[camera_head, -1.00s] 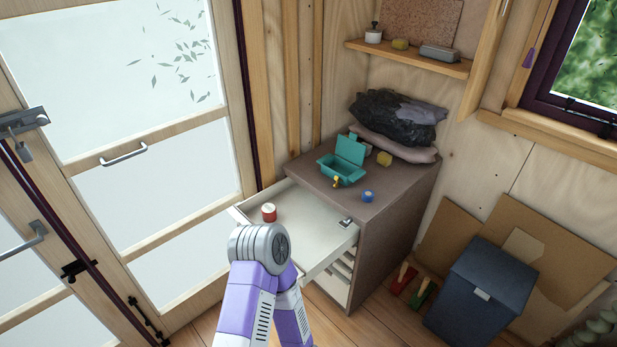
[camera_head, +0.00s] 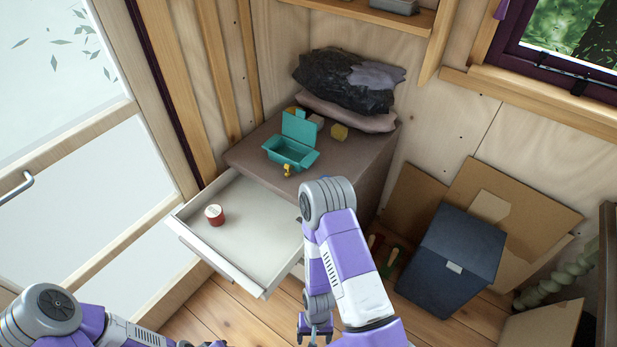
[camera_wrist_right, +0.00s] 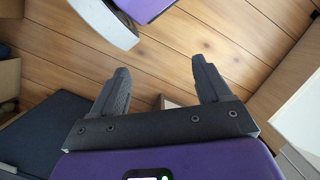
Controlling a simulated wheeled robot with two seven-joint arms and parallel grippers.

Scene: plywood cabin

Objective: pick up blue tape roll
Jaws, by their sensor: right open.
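The blue tape roll does not show now; in the earlier head view it sat on the cabinet top, near its right edge, a spot my right arm now covers. My right gripper (camera_head: 315,336) hangs low in the head view, in front of the cabinet (camera_head: 245,154). In the right wrist view its two dark fingers (camera_wrist_right: 160,82) are spread apart with nothing between them, over the plank floor. My left arm comes in at the bottom left; its gripper end is at the bottom edge, too cut off to judge.
A dark blue bin (camera_head: 452,258) stands right on the floor.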

